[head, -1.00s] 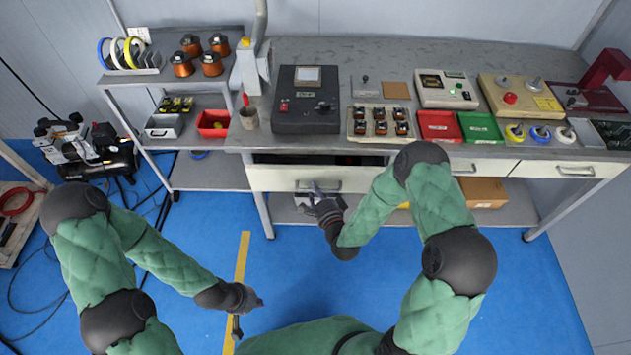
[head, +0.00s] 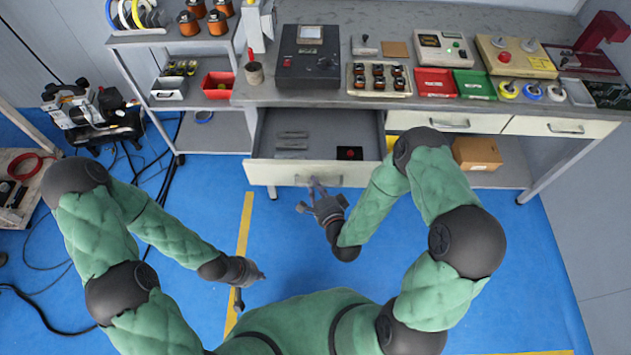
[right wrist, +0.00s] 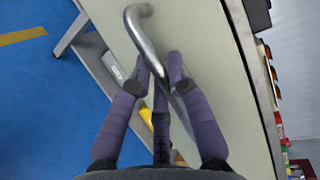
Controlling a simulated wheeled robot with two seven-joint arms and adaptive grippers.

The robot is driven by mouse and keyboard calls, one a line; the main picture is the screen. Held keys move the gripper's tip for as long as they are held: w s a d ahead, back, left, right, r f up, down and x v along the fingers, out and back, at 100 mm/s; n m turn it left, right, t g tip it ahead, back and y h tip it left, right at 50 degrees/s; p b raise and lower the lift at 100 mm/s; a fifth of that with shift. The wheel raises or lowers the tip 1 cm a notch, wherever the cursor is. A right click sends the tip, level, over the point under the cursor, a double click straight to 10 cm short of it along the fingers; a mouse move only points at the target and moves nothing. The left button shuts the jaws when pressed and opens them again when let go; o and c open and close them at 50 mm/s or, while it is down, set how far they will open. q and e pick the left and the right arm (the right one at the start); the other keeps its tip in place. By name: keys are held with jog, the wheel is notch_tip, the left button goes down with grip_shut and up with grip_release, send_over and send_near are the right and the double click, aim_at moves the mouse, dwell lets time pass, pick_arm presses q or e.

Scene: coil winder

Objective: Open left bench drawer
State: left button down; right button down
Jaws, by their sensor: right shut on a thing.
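The left bench drawer (head: 262,174) is pulled well out from under the bench top. Its inside shows several grey flat pieces and a small black item with a red spot. My right gripper (head: 312,188) is at the middle of the drawer front. In the right wrist view, its fingers (right wrist: 160,75) are shut around the drawer's metal bar handle (right wrist: 144,42). My left gripper (head: 250,285) hangs over the blue floor at lower left, away from the bench, and its finger opening is too small to judge.
The bench top (head: 400,110) carries a black device (head: 308,56), a tray of coils (head: 379,80) and red and green trays. A grey cart (head: 215,133) stands left of the bench. A cardboard box (head: 476,153) sits on the lower shelf. Blue floor before the drawer is clear.

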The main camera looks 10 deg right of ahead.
jog(key=c, duration=1.1)
grip_release()
jog(key=shift+c, duration=0.2)
jog(key=shift+s, duration=0.1)
jog(key=v, duration=1.2)
jog(key=shift+f, duration=0.1)
jog(key=s+a+f+n+g+y, duration=0.2)
jog(key=a+f+n+g, duration=0.1)
jog(key=f+n+g, duration=0.85)
jog(key=s+a+f+n+g+p, duration=0.1)
jog(key=s+f+n+g, duration=0.1)
jog(key=s, duration=0.3)
jog(key=shift+s+a+n+g, duration=0.3)
jog(key=shift+a+n+g, duration=0.1)
jog(key=shift+n+g, duration=0.45)
